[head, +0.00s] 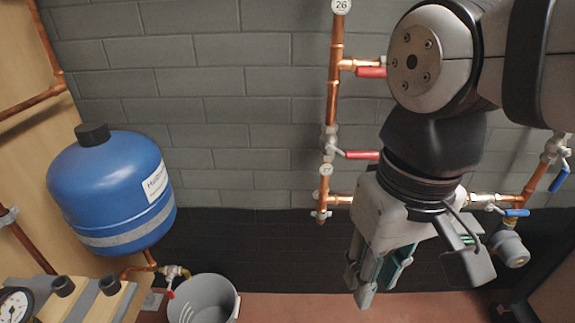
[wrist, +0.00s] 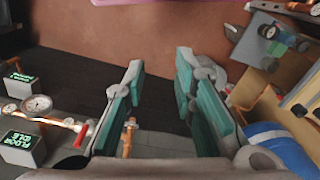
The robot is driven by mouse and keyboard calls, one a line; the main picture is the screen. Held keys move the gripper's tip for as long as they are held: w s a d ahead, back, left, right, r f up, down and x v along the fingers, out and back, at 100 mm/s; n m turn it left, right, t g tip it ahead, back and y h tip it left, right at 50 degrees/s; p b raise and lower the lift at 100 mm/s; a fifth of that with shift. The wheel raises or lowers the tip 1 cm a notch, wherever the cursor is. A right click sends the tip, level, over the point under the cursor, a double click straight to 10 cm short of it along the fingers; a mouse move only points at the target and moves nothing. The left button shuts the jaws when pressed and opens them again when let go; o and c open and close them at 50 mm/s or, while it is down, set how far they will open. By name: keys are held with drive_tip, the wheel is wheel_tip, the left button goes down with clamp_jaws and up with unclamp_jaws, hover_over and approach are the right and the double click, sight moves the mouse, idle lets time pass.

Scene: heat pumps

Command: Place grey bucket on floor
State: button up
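The grey bucket (head: 203,300) is at the bottom of the head view, below and right of the blue tank. Its open rim faces up and it looks upright. Its base is cut off by the picture edge, so I cannot tell what it rests on. My gripper (head: 368,285) hangs pointing down, well to the right of the bucket and apart from it. In the wrist view my gripper (wrist: 158,62) has its teal-padded fingers spread with nothing between them. The reddish floor (head: 290,306) shows below the wall.
A blue tank (head: 112,195) hangs on the wooden panel at left. Copper pipes (head: 333,100) with red-handled valves (head: 362,155) run up the grey wall behind my gripper. A pressure gauge (head: 14,305) is at lower left. Floor between bucket and gripper looks clear.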

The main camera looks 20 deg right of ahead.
drive_tip(key=s, duration=0.4)
drive_tip(key=shift+s+d+f, duration=0.15)
drive_tip(key=shift+d+f, duration=0.15)
drive_tip(key=shift+d, duration=0.05)
idle(0.4)
